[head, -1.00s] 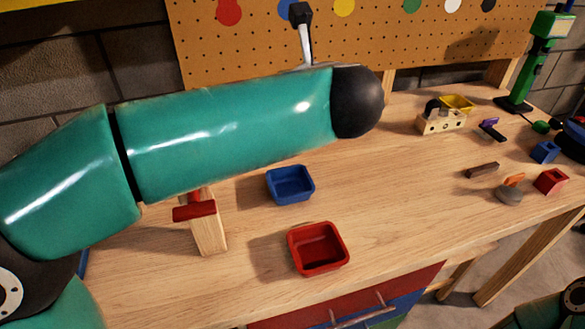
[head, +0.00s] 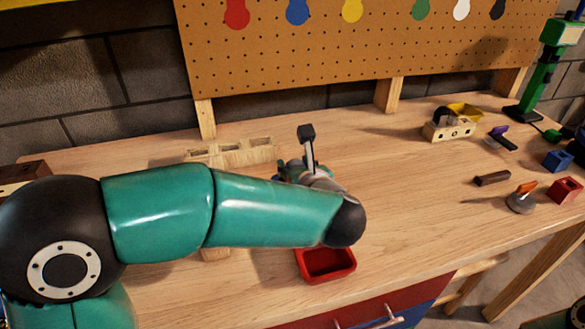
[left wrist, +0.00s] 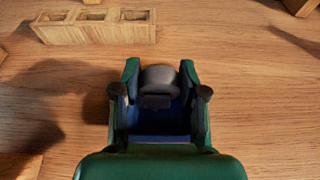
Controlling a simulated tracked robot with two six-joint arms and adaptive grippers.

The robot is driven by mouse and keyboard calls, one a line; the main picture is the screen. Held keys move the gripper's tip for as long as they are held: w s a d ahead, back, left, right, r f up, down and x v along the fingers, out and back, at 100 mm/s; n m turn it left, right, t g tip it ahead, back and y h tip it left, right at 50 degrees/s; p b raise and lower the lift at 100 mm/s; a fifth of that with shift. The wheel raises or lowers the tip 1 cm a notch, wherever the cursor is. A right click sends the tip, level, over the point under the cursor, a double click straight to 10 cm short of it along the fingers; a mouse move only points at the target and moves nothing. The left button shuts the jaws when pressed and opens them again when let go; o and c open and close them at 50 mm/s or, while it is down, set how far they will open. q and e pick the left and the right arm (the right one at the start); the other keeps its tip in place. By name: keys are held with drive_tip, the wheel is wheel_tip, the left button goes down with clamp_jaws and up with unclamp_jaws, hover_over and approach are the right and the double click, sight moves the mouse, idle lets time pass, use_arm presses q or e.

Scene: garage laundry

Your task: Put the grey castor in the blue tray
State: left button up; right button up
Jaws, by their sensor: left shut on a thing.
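In the left wrist view, my left gripper (left wrist: 160,72) is shut on the grey castor (left wrist: 160,77), a dark grey rounded wheel with a darker bracket, held between the green fingertips. In the head view my left gripper (head: 290,170) is beyond my forearm, pointing away over the bench. The forearm hides the blue tray there, and the castor cannot be made out. My right gripper is not in view.
A red tray (head: 326,276) stands near the front edge, just below my left elbow. A wooden slotted block (head: 235,151) lies at the back left.

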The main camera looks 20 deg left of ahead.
use_arm(q)
drive_tip(key=shift+f, duration=0.2)
drive_tip(key=shift+f, duration=0.15)
drive_tip(key=o, duration=1.2)
drive_tip(key=shift+s+r, duration=0.1)
drive_tip(key=shift+r, duration=0.15)
drive_tip(key=b+v, duration=0.1)
drive_tip(key=v, duration=1.1)
drive_tip(key=shift+f, duration=0.1)
